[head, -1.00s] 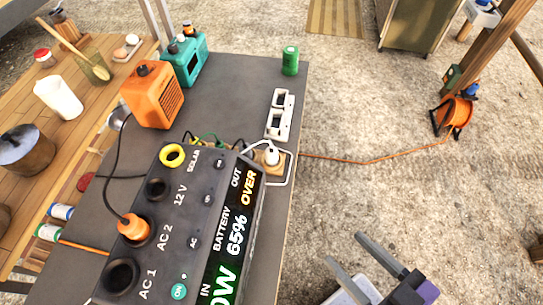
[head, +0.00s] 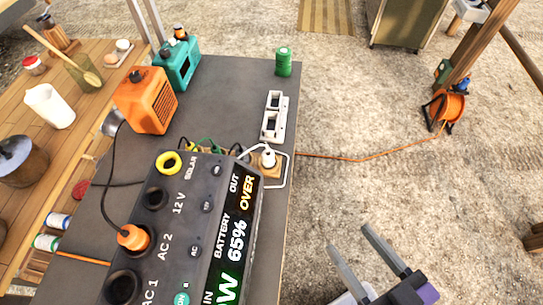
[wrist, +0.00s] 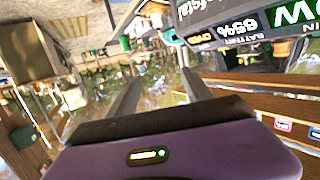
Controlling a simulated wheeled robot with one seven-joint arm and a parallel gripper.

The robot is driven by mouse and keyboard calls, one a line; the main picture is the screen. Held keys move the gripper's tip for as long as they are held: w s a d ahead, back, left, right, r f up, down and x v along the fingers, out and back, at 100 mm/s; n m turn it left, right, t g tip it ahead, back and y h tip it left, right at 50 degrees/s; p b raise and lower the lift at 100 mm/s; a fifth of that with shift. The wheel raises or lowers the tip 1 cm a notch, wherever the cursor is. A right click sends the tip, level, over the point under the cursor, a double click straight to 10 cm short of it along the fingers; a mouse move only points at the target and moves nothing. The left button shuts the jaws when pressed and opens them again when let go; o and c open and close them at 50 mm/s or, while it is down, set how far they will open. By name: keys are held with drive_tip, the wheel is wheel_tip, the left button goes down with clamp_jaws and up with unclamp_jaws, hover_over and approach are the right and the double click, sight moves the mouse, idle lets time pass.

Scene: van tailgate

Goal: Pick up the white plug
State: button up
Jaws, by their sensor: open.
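The white plug (head: 268,157) stands on a small wooden block at the right edge of the dark table (head: 228,85), just behind the power station. A white cable loops from it over the table edge. My gripper (head: 352,240) is open and empty at the lower right, off the table's right side and well apart from the plug. The wrist view shows its two fingers (wrist: 158,85) spread with nothing between them. I cannot make out the plug in the wrist view.
The power station (head: 190,225) with an orange plug (head: 133,237) fills the near table. A white socket strip (head: 274,117), a green can (head: 284,62), an orange heater (head: 147,100) and a teal box (head: 178,63) stand behind. Gravel right of the table is open, crossed by an orange cable (head: 360,159).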

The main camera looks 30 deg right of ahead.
drive_tip(key=w+a+n+g+y+p, duration=0.1)
drive_tip(key=w+a+n+g+p, duration=0.2)
drive_tip(key=w, duration=1.7)
drive_tip(key=w+a+n+y+p, duration=0.15)
drive_tip(key=w+n+p, duration=0.3)
drive_tip(key=w, duration=1.55)
drive_tip(key=n+g+h+p, duration=0.1)
drive_tip(key=n+g+h, duration=0.1)
drive_tip(key=n+g, duration=1.05)
hover_over(268, 152)
drive_tip(key=w, duration=0.1)
drive_tip(key=f, duration=0.6)
drive_tip(key=shift+w, duration=0.2)
drive_tip(key=shift+s+f, duration=0.15)
drive_tip(key=shift+s, duration=0.1)
drive_tip(key=shift+f, duration=0.3)
drive_tip(key=f, duration=0.2)
drive_tip(key=f+p, duration=0.1)
drive_tip(key=f, duration=0.1)
drive_tip(key=s+f, duration=0.1)
drive_tip(key=f, duration=0.1)
drive_tip(key=shift+d+p, duration=0.1)
drive_tip(key=shift+p, duration=0.2)
drive_tip(key=shift+w+f, duration=0.1)
drive_tip(key=shift+f, duration=0.45)
clamp_jaws()
